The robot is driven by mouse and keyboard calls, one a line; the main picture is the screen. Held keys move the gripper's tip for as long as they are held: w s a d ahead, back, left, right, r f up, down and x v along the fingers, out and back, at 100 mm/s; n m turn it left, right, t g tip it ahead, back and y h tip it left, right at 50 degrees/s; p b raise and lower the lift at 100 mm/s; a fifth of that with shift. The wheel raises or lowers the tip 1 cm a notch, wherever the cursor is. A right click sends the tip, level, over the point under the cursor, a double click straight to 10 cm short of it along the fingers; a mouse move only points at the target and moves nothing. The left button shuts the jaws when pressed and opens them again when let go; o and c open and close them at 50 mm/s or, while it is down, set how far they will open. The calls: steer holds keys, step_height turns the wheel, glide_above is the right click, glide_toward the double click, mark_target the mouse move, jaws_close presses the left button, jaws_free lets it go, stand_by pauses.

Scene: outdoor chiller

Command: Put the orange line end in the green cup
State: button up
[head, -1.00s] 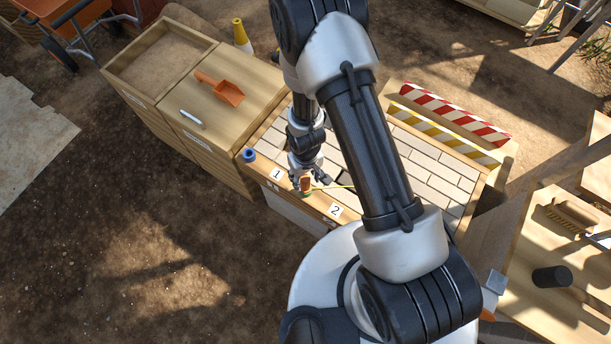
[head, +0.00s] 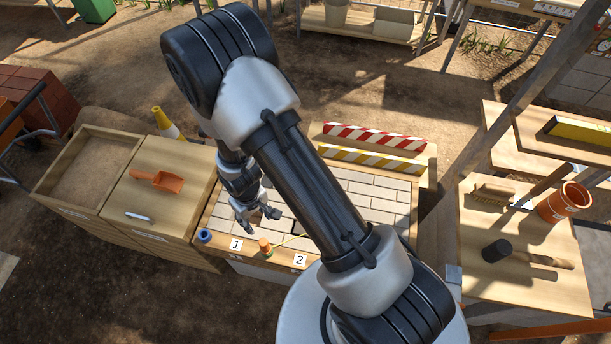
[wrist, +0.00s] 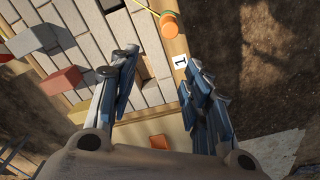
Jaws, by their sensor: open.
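The orange line end (head: 265,244) stands upright at the front wooden edge of the paved bench, between the labels 1 and 2. The green cup (head: 270,253) shows as a thin green rim at its base, and the end appears to sit in it. In the wrist view the orange end (wrist: 169,27) covers most of the green cup (wrist: 167,13). A yellow line (head: 291,240) runs from it across the paving. My gripper (head: 260,214) is open and empty, above the paving and apart from the orange end. In the wrist view its fingers (wrist: 160,65) are spread wide.
A blue cup (head: 204,235) sits left of label 1. Striped barriers (head: 374,137) line the back of the bench. Red and grey bricks (wrist: 60,81) show in the wrist view.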

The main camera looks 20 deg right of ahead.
steer(key=d+r+m+t, duration=0.1)
steer(key=d+r, duration=0.2)
steer(key=r, duration=0.9)
steer(key=d+r+m+t, duration=0.1)
steer(key=d+r, duration=0.1)
steer(key=r, duration=1)
steer(key=s+d+r+m+t, duration=0.1)
steer(key=s+d+r, duration=0.1)
steer(key=s+r, duration=0.6)
steer(key=s+d+r+m+t, duration=0.1)
steer(key=s+d+r, duration=0.2)
steer(key=s+r, duration=0.4)
steer(key=shift+s+d+r, duration=0.25)
steer(key=shift+s+r, duration=0.15)
steer(key=shift+r, duration=0.05)
steer(key=shift+f, duration=0.1)
